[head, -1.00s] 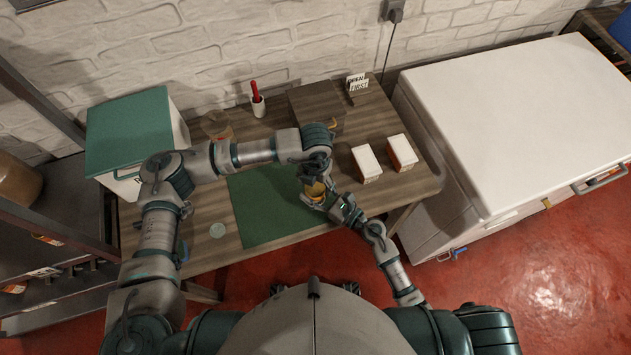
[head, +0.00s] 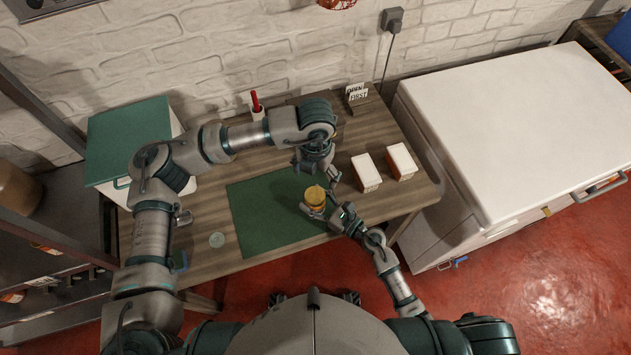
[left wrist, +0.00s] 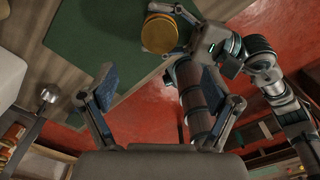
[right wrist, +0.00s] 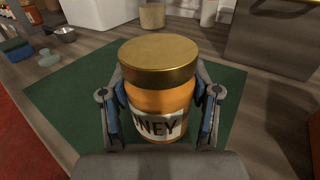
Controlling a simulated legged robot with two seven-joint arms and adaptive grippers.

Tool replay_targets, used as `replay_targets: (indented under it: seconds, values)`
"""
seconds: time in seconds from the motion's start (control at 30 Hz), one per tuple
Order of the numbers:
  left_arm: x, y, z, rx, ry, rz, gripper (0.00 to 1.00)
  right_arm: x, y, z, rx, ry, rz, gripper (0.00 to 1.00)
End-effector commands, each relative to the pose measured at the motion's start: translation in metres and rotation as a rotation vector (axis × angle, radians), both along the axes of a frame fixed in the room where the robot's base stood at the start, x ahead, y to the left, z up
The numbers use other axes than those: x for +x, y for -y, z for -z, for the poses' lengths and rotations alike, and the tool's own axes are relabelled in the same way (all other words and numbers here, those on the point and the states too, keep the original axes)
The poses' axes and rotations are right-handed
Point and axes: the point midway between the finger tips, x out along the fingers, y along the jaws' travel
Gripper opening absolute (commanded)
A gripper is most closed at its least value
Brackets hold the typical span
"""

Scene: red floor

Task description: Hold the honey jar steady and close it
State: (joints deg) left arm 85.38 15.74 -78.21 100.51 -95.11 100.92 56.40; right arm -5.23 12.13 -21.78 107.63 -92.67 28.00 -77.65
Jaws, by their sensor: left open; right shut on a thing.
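The honey jar (head: 314,200) stands upright at the right part of the green mat (head: 262,212), with its gold lid (right wrist: 158,55) on top. My right gripper (right wrist: 160,115) is shut on the jar's body, one finger on each side of its label. In the right wrist view the lid looks level; I cannot tell how tightly it sits. My left gripper (head: 318,165) is open and empty, above and behind the jar. In the left wrist view its fingers (left wrist: 150,95) are spread wide, and the jar's lid (left wrist: 158,34) shows beyond them.
Two white-topped boxes (head: 366,173) stand right of the mat. An "OPEN FIRST" sign (head: 357,95) and a white holder with a red-handled tool (head: 257,104) are at the back. A teal-lidded white box (head: 128,140) is at the left.

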Motion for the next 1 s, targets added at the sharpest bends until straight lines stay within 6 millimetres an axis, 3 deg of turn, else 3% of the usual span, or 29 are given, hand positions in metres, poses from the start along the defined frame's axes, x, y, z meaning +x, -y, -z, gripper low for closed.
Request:
replay_targets:
  seconds: [0.13,0.43,0.47,0.57,1.0]
  values:
    - [0.0000,0.0001,-0.0124,0.000,-0.001,0.000,0.89,-0.0003,-0.0002,0.0002,0.001,-0.001,-0.001,0.00]
    - [0.0000,-0.0001,-0.0147,0.000,-0.001,0.000,0.89,-0.0003,-0.0002,0.0002,0.001,-0.001,-0.001,0.00]
    - [-0.0001,0.0000,-0.0147,0.000,-0.001,0.000,0.89,-0.0003,-0.0002,0.0002,0.001,-0.001,-0.001,0.64]
    - [0.0000,-0.0001,-0.0146,0.000,-0.001,0.000,0.89,-0.0002,-0.0002,0.0001,0.001,-0.001,-0.001,0.89]
    - [-0.0001,-0.0002,-0.0144,0.000,-0.001,0.000,0.89,-0.0045,0.0057,0.0014,-0.002,-0.002,0.000,0.91]
